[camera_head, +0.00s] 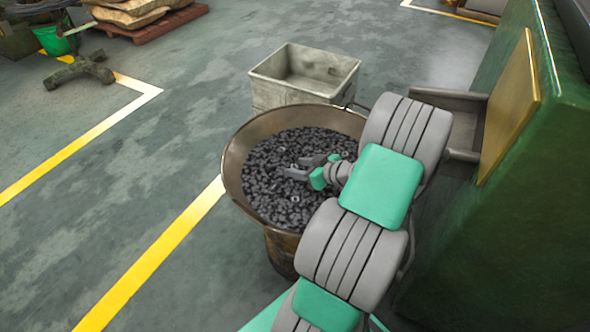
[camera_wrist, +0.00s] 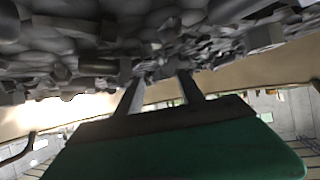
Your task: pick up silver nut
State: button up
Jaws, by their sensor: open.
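A wide brown metal bin (camera_head: 235,150) is filled with many dark grey nuts (camera_head: 270,200). My gripper (camera_head: 293,167) reaches into the bin from the right, its two fingers apart and low at the surface of the pile. A small paler spot, possibly the silver nut (camera_head: 293,166), shows between the fingertips in the head view; it is too small to be sure. In the wrist view, the open fingers of my gripper (camera_wrist: 161,80) point into the dark pile (camera_wrist: 150,45), and I cannot single out a silver nut there.
A pale grey box (camera_head: 300,95) stands behind the bin. A green machine (camera_head: 520,190) with a yellowish panel (camera_head: 510,105) and a grey chute (camera_head: 460,130) is close on the right. Open floor with yellow lines (camera_head: 150,265) lies to the left.

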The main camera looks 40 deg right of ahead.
grip_shut()
dwell(0.3)
dwell(0.4)
